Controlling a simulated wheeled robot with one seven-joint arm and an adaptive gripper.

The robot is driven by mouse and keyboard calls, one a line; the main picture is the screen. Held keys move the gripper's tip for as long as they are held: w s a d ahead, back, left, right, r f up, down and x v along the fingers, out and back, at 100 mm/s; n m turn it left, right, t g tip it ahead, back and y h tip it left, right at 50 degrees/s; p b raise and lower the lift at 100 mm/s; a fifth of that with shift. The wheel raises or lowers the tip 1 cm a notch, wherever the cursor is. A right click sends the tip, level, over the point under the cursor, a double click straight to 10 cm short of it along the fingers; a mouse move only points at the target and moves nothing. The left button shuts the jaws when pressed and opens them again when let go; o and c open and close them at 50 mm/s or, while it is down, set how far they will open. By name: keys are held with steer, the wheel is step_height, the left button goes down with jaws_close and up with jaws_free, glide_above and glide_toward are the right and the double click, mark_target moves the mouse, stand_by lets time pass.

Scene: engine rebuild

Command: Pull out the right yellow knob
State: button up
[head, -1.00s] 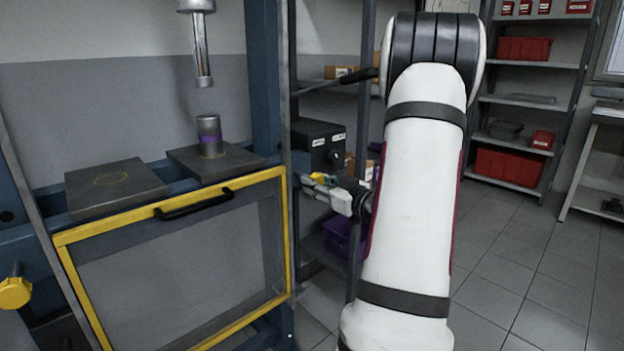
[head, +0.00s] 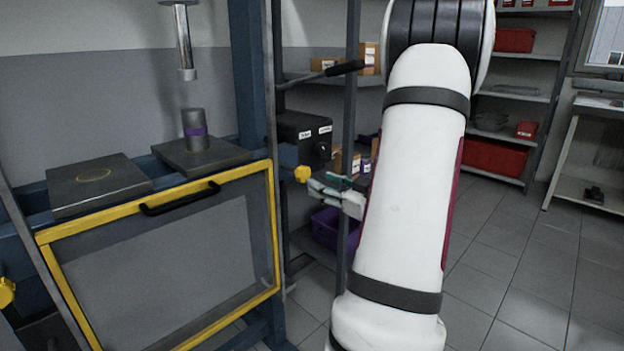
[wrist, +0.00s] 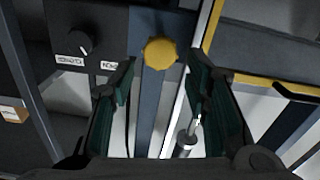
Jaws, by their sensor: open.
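The right yellow knob (head: 302,173) sticks out from the right side of the blue press frame. In the wrist view the knob (wrist: 160,53) shows whole, centred just beyond and between the two fingertips. My gripper (wrist: 161,75) is open and empty, with one dark green finger on either side. In the head view my gripper (head: 328,190) is just right of and slightly below the knob, its fingers pointing toward it. A small gap seems to separate them. My white arm hides part of the wrist.
A black control box (head: 305,140) with a dial stands behind the knob. A dark lever (head: 322,73) sticks out above it. The yellow-framed guard (head: 160,260) is left of the knob. Another yellow knob (head: 7,292) is at the far left. A shelf post (head: 347,130) stands close behind my gripper.

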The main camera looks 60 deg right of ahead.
steer(key=v, duration=0.5)
stand_by(0.5)
